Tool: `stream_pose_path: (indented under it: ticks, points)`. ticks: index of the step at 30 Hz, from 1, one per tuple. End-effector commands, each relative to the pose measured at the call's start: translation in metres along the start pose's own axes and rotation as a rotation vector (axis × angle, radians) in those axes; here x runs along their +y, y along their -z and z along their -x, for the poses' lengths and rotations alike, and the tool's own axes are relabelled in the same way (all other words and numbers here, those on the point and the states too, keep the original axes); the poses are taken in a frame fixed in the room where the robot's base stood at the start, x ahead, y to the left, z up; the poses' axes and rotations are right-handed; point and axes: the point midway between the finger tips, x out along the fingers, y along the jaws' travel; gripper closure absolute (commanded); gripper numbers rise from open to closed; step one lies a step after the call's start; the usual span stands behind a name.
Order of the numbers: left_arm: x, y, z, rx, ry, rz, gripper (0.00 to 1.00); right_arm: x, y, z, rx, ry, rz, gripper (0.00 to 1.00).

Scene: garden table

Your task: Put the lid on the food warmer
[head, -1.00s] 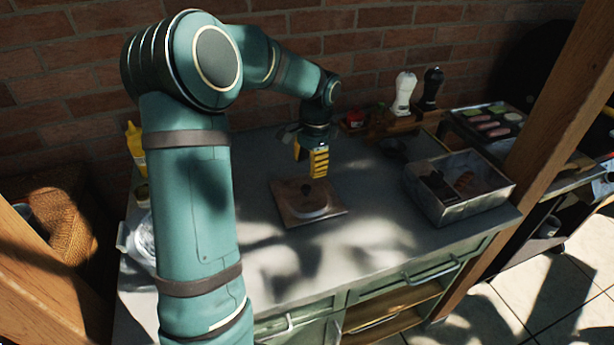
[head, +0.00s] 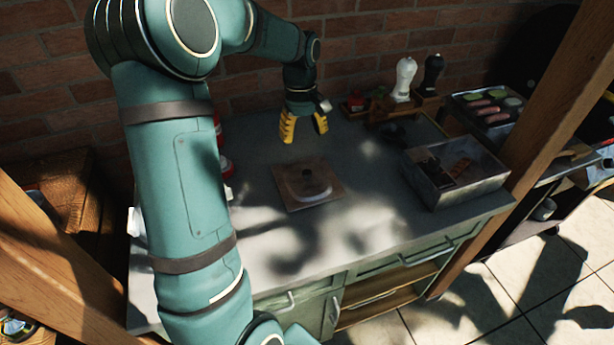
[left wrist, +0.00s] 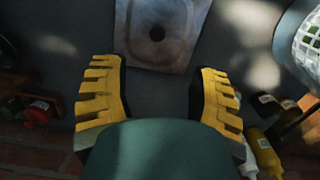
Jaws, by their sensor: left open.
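The lid (head: 309,187) looks like a flat square plate with a raised ring and a dark knob, lying on the grey counter. It also shows in the left wrist view (left wrist: 158,50), top centre, beyond the fingertips. The open grey metal box (head: 478,190), apparently the food warmer, stands to the right of the lid, uncovered, with food-like pieces inside. My left gripper (head: 303,138) has yellow fingers spread wide, empty, above and behind the lid and apart from it. Both fingers show in the left wrist view (left wrist: 157,85). My right gripper is out of view.
A white shaker (head: 404,78) and a dark shaker (head: 432,80) stand in a wooden rack behind the box. A wooden post (head: 545,110) rises at the right. Bottles stand at the counter's left. The counter (head: 340,240) in front of the lid is clear.

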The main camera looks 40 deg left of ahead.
Motion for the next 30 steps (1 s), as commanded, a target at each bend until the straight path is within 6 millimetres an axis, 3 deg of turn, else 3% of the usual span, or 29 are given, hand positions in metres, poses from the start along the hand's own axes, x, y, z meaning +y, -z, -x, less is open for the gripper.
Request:
stream_pose_path:
  ticks: [3, 9, 14, 24, 30]
  points:
    - [-0.004, 0.001, 0.004, -0.011, -0.023, 0.25, 0.39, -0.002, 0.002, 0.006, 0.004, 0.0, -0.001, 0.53]
    - [-0.006, 0.002, 0.005, -0.025, -0.042, 0.486, 0.39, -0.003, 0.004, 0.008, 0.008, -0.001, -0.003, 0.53]
    - [-0.006, 0.002, -0.009, -0.03, -0.041, 0.522, 0.39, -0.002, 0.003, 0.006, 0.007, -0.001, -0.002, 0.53]
    - [-0.003, 0.001, -0.069, -0.029, -0.041, 0.52, 0.39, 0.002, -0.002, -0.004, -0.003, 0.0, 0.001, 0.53]
    - [-0.002, 0.001, -0.081, -0.027, -0.044, 0.518, 0.39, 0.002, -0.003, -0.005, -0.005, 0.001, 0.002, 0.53]
